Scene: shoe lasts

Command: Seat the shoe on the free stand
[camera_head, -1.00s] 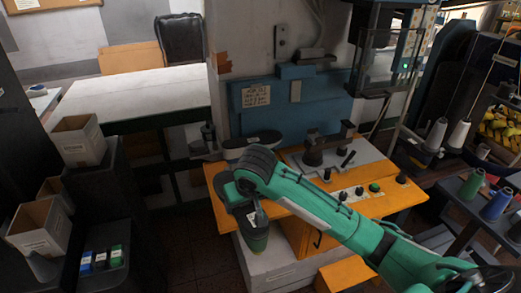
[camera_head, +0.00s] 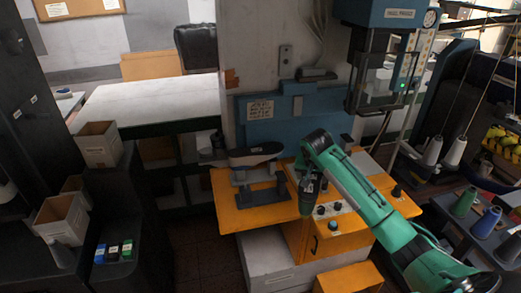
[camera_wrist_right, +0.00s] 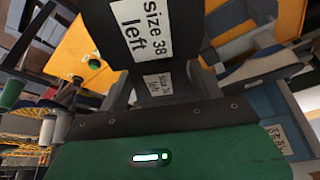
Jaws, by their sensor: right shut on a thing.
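My right gripper (camera_head: 308,200) points down over the front of the orange table. In the right wrist view it is shut on a dark shoe (camera_wrist_right: 190,38) with a white "size 38 left" label. A smaller label with like wording shows on a dark surface (camera_wrist_right: 155,86) just below that one. In the head view the held shoe is mostly hidden by my wrist. A dark stand (camera_head: 262,198) with uprights is on the table, left of the gripper and apart from it. A black shoe form with a pale lower edge (camera_head: 255,154) shows above it; what bears it is unclear. My left gripper is out of view.
The orange table (camera_head: 228,214) has knobs along its front right. A blue press (camera_head: 392,14) stands behind, and spools (camera_head: 465,200) stand at right. Open boxes (camera_head: 62,222) are at left. My right forearm hides the table's back right.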

